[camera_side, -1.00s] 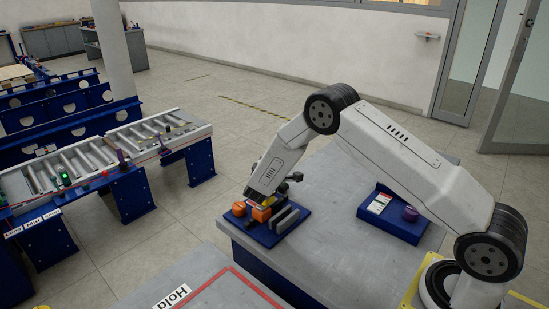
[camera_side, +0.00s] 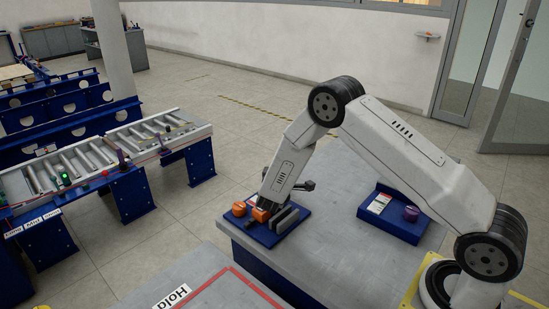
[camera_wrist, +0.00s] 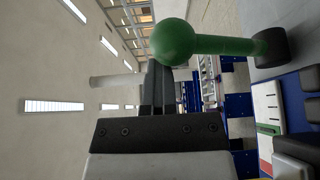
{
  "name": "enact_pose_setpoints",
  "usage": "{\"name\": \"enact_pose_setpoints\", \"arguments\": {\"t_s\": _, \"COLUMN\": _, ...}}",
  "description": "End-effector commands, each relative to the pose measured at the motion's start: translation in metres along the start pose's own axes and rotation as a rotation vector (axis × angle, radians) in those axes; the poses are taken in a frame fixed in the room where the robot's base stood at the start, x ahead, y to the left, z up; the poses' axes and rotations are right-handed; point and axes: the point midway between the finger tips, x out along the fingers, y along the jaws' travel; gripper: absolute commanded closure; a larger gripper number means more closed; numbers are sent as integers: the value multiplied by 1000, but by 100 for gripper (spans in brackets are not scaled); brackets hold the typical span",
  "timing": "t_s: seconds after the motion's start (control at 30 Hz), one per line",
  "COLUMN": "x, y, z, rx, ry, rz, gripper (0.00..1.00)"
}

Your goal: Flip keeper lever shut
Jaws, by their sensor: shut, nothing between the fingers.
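A green lever with a ball knob (camera_wrist: 176,41) shows close up in the wrist view. Its rod runs right to a dark hub (camera_wrist: 271,47). My gripper (camera_wrist: 158,66) is shut and empty, its dark fingers side by side, with the tips overlapping the knob's edge in the picture. I cannot tell whether they touch. In the side view my gripper (camera_side: 267,204) is low over the blue fixture plate (camera_side: 270,241), beside an orange block (camera_side: 261,214) and grey blocks (camera_side: 286,220). The green lever cannot be made out there.
An orange knob (camera_side: 239,208) is at the plate's left. A blue stand with a white label (camera_side: 379,203) and a purple knob (camera_side: 411,213) is on the right of the grey table (camera_side: 335,233). The table between them is clear. A roller conveyor (camera_side: 92,160) stands left.

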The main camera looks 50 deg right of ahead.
Motion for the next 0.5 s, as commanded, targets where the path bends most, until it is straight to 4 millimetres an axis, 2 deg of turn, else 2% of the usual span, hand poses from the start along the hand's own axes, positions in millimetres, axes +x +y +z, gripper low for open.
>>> {"name": "enact_pose_setpoints", "arguments": {"t_s": 0.27, "x": 0, "y": -1, "z": 1, "rx": -2, "ry": -3, "rz": -3, "gripper": 100}}
{"name": "enact_pose_setpoints", "arguments": {"t_s": 0.5, "x": 3, "y": 5, "z": -9, "rx": 0, "ry": -3, "rz": 0, "gripper": 100}}
